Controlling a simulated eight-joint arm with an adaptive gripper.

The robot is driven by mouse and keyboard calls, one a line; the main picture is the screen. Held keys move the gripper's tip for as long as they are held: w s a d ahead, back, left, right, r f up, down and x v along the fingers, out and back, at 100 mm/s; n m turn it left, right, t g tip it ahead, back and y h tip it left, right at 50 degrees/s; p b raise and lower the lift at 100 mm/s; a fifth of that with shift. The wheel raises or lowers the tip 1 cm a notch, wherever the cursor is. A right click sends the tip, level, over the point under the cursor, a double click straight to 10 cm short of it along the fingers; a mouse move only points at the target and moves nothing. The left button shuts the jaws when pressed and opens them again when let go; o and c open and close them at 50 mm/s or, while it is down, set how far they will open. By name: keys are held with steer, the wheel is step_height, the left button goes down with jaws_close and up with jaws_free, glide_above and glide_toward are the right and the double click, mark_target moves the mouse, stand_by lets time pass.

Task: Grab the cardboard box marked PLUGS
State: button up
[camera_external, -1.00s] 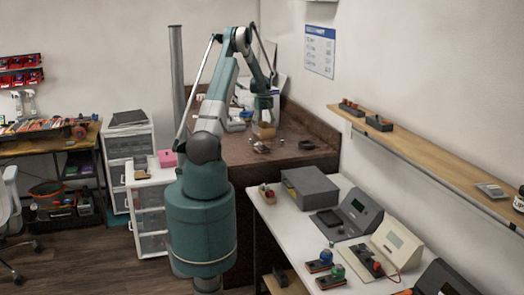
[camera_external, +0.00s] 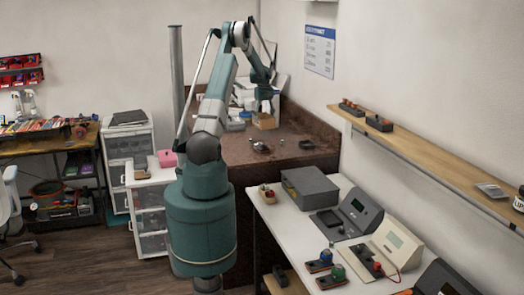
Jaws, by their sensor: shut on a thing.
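The small brown cardboard box (camera_external: 265,122) is at the brown workbench's far side in the external view. Its marking is too small to read. My gripper (camera_external: 267,112) is directly above it, pointing down, and is shut on the box at its top. The fingertips are small and partly hidden, and I cannot tell how far the box is above the bench top.
The brown bench (camera_external: 285,153) holds small dark items (camera_external: 261,147) in front of the box and a blue-lidded container (camera_external: 245,116) to its left. A wall shelf (camera_external: 430,155) and a white table (camera_external: 285,220) with instruments stand to the right.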

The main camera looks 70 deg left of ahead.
steer(key=shift+r, duration=1.9)
